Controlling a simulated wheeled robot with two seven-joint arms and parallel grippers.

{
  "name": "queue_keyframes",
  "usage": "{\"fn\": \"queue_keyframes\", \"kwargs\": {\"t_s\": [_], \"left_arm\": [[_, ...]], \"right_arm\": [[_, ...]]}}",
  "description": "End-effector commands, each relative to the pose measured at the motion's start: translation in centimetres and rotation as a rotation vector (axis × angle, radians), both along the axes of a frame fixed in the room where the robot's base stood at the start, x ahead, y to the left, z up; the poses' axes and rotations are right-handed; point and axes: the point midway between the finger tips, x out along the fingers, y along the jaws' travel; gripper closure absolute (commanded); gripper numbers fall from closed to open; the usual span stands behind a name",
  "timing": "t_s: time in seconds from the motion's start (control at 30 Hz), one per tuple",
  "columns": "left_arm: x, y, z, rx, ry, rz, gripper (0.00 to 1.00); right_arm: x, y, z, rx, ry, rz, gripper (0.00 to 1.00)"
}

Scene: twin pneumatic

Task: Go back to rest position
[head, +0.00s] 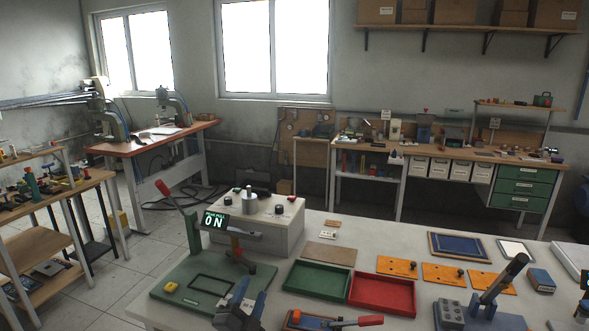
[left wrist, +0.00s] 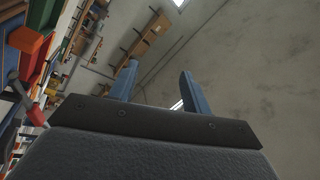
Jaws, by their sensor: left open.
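My left gripper (head: 250,302) shows at the bottom of the head view, in front of the green tray and above the near edge of the white table. Its two blue fingers stand apart with nothing between them. In the left wrist view the same fingers (left wrist: 157,85) point up toward the wall and are empty. My right gripper does not show in either view.
A lever press (head: 484,307) stands at the right.

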Motion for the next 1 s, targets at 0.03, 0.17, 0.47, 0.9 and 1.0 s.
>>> {"fn": "queue_keyframes", "kwargs": {"t_s": [0.03,0.17,0.47,0.9,1.0], "left_arm": [[-0.8,1.4,-2.1,-0.059,0.093,0.039,0.52],[-3.1,4.6,-7.4,-0.204,0.337,0.141,0.52],[-13.4,9.7,-19.5,-0.485,0.904,0.371,0.52],[-25.9,11.3,-26.2,-0.648,1.37,0.557,0.52],[-27.8,11.4,-26.8,-0.665,1.435,0.583,0.52]], "right_arm": [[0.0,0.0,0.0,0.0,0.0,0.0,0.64],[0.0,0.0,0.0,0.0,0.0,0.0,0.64],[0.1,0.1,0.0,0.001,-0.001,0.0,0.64],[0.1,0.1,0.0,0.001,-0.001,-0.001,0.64],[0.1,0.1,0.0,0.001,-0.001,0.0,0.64]]}}
